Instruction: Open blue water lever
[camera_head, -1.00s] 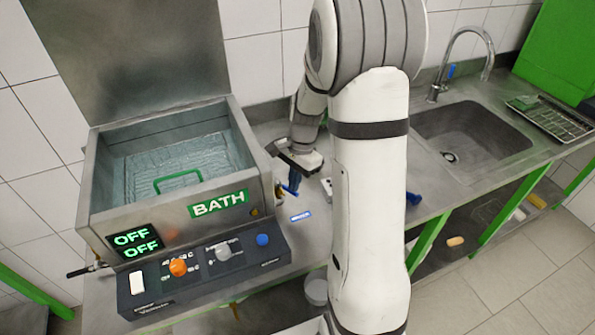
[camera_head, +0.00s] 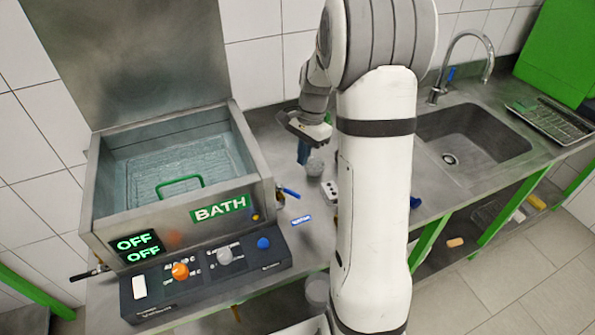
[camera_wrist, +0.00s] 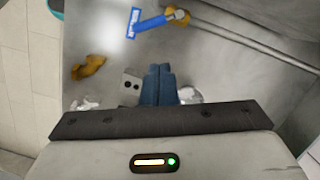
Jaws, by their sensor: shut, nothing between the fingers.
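The blue lever (camera_head: 289,193) sticks out from the right side of the bath, on a brass valve. In the wrist view the lever (camera_wrist: 154,23) lies near the top, joined to the brass fitting (camera_wrist: 178,16). A small blue label (camera_head: 301,220) lies close to it on the counter. My gripper (camera_head: 304,156) is above the counter, behind and to the right of the lever, clear of it. Its blue fingers (camera_wrist: 158,84) are together and empty in the wrist view.
The steel bath (camera_head: 112,215) with its control panel (camera_head: 207,279) is on the left. A grey socket block (camera_head: 328,192) and a clear beaker (camera_head: 315,167) stand near my gripper. Another blue handle (camera_head: 415,202) is right of my arm. The sink (camera_head: 470,140) is at right.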

